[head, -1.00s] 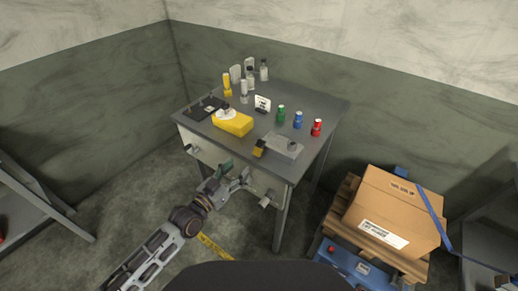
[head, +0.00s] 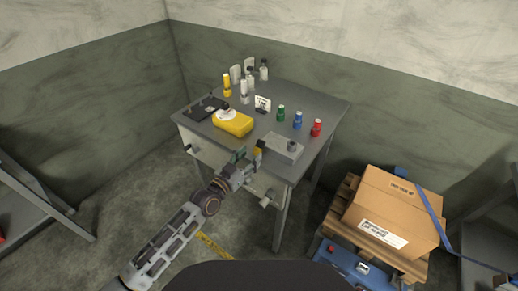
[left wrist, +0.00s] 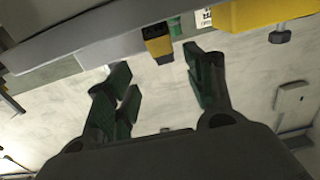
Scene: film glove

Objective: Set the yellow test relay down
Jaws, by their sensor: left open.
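The yellow test relay (head: 258,146), a small yellow block with a dark part, is at the table's front edge, at the left end of a grey box (head: 283,148). What it rests on is hard to tell. My left gripper (head: 246,160) is open and empty, close to the relay at the table's front edge. In the left wrist view the relay (left wrist: 158,44) shows beyond and between the two spread green fingers (left wrist: 162,88), apart from them. My right gripper is not in view.
On the table (head: 315,103) stand a larger yellow case (head: 233,123), green (head: 281,113), blue (head: 298,120) and red (head: 316,128) small cans, a white sign (head: 262,103) and several bottles at the back. A carton (head: 395,212) on a pallet stands at right.

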